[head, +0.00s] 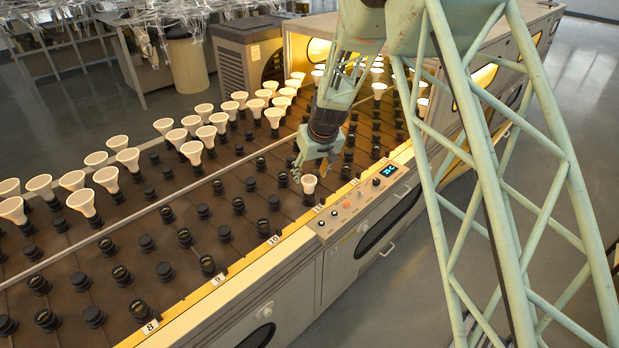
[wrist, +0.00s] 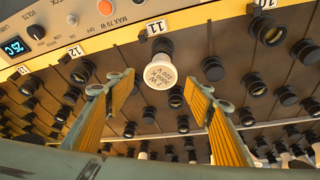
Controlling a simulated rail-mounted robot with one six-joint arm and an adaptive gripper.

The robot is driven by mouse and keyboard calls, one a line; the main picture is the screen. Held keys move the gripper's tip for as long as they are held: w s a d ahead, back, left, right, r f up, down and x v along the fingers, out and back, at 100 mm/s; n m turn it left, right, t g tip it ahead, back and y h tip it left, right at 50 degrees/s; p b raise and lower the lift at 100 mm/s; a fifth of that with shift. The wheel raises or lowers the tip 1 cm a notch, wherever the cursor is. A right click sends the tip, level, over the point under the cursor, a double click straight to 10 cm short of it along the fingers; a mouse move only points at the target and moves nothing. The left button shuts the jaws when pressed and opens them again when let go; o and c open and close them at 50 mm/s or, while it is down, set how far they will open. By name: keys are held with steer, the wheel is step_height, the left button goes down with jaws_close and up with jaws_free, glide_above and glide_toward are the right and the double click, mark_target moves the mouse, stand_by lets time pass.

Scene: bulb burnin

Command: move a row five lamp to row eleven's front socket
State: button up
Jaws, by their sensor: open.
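A white cone-shaped lamp (head: 309,183) stands upright in the front socket of row eleven, beside the edge label 11. The wrist view shows its round printed face (wrist: 158,79) and the black socket (wrist: 162,47) behind it. My gripper (head: 311,163) is open just above and behind the lamp. In the wrist view the two yellow-padded fingers of my gripper (wrist: 158,95) are spread to either side of the lamp, with clear gaps. Which lamp belongs to row five cannot be read; lower row labels are out of view.
Many white lamps (head: 125,160) stand in the back sockets to the left. Black empty sockets (head: 185,237) fill the front rows. A control panel (head: 357,204) sits at the front edge by rows eleven and twelve. Lit lamps stand near the cabinet (head: 300,45) behind.

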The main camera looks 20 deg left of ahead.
steer(key=v, duration=0.7)
steer(key=shift+r, duration=0.2)
steer(key=shift+s, duration=0.1)
stand_by(0.6)
steer(key=shift+r, duration=0.1)
steer(key=s+d+r+m, duration=0.1)
steer(key=s+d+r, duration=0.5)
steer(key=d+r, duration=0.35)
steer(key=s+d+r+m+h, duration=0.1)
steer(key=s+d+r, duration=0.5)
steer(key=d+r, duration=0.3)
steer(key=s+d+r+m, duration=0.2)
steer(key=s+d+r, duration=0.3)
steer(key=d+r, duration=0.4)
steer(key=s+d+r+m, duration=0.2)
steer(key=s+d+r, duration=0.2)
steer(key=s+d, duration=1)
steer(key=s+d+m+h, duration=0.1)
steer(key=s+d, duration=0.2)
steer(key=s, duration=0.8)
steer(key=s+d+f+m+h, duration=0.1)
steer(key=s+d, duration=0.3)
steer(key=s, duration=0.7)
steer(key=shift+s+f+t, duration=0.25)
steer(key=shift+s+t, duration=0.05)
steer(key=shift+s, duration=0.05)
